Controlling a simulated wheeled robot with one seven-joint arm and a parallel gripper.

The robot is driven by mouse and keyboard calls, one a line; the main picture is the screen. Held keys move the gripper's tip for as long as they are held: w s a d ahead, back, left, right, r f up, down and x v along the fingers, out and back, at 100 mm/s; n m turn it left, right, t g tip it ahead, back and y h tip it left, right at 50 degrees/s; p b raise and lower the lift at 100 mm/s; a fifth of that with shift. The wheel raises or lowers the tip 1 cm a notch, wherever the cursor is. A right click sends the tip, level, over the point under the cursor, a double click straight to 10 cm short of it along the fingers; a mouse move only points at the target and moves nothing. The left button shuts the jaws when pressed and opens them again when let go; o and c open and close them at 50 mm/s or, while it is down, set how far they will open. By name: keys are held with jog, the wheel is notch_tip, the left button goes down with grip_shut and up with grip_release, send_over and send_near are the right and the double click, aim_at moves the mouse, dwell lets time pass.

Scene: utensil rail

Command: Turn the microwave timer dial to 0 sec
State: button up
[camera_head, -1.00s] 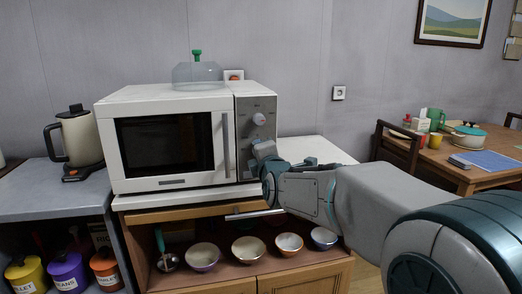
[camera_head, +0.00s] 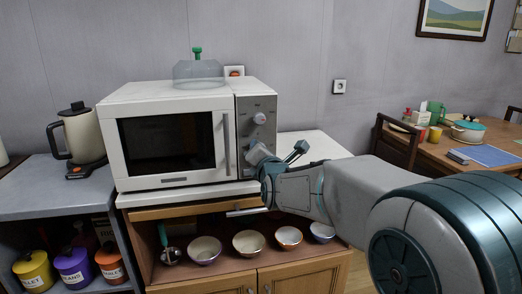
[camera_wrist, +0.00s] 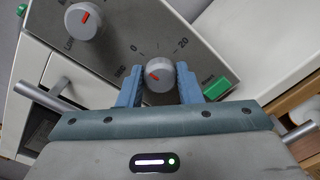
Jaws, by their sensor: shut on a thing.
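The white microwave (camera_head: 165,97) stands on the cabinet, its door shut. Its grey control panel (camera_head: 256,103) is on the right side. The grey timer dial (camera_wrist: 159,76) sits between the two blue fingers of my gripper (camera_wrist: 160,88), which is shut on it. The dial's red mark points up and left, near the "0" and the "SEC" lettering; the "20" is up and right of it. In the head view my gripper (camera_head: 275,154) is tilted at the lower panel and hides the timer dial.
The other dial (camera_head: 259,118) is above the timer dial. A green button (camera_wrist: 215,88) is close to the right finger. The door handle (camera_head: 226,145) stands out left of the panel. Several bowls (camera_head: 249,243) are on the shelf below. The white top right of the microwave is clear.

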dwell(0.3)
jog(key=o, duration=1)
jog(key=shift+c, duration=0.2)
jog(key=p+v, duration=0.1)
jog(key=v, duration=1.2)
jog(key=shift+s, duration=0.4)
jog(key=shift+p, duration=0.3)
